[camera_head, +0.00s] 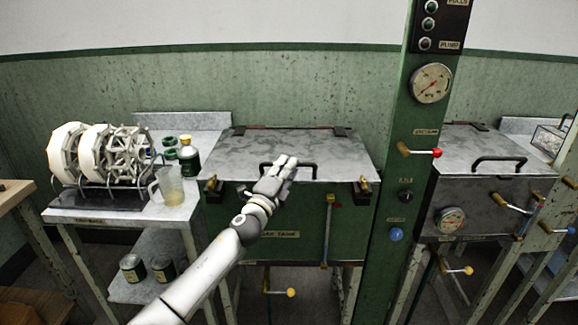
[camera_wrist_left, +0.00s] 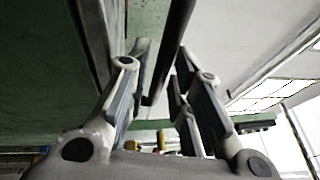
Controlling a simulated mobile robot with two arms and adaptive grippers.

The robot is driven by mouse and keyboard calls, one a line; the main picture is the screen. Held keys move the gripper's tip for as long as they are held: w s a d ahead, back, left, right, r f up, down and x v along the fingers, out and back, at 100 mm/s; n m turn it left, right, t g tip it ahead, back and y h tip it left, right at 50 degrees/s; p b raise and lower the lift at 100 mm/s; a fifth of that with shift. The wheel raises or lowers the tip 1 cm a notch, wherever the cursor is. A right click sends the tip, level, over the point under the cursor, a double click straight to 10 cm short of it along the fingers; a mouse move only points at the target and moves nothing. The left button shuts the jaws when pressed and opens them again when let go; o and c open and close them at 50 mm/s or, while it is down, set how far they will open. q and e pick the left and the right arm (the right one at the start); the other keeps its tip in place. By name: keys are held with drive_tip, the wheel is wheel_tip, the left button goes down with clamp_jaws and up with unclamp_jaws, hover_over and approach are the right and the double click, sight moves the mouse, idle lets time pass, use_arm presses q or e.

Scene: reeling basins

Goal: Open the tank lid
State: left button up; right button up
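The green tank (camera_head: 300,222) stands at the centre, and its flat grey lid (camera_head: 340,150) lies shut on top. A black bar handle (camera_head: 308,164) sits near the lid's front edge. Brass latches show at the left (camera_head: 212,185) and right (camera_head: 363,187) front corners; I cannot tell their state. My left gripper (camera_head: 287,164) is at the handle and hides part of it. In the left wrist view its fingers (camera_wrist_left: 160,52) are apart, with the dark handle bar (camera_wrist_left: 176,38) running between them. Contact is not clear. My right gripper is out of view.
A green post (camera_head: 403,150) with gauges and knobs rises right of the tank. A second grey-lidded tank (camera_head: 470,190) stands beyond it. At left, a metal table (camera_head: 130,217) holds a reel device (camera_head: 100,158), a beaker (camera_head: 170,187) and a bottle (camera_head: 188,158).

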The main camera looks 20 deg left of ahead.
use_arm(q)
drive_tip(key=shift+x, duration=0.85)
clamp_jaws()
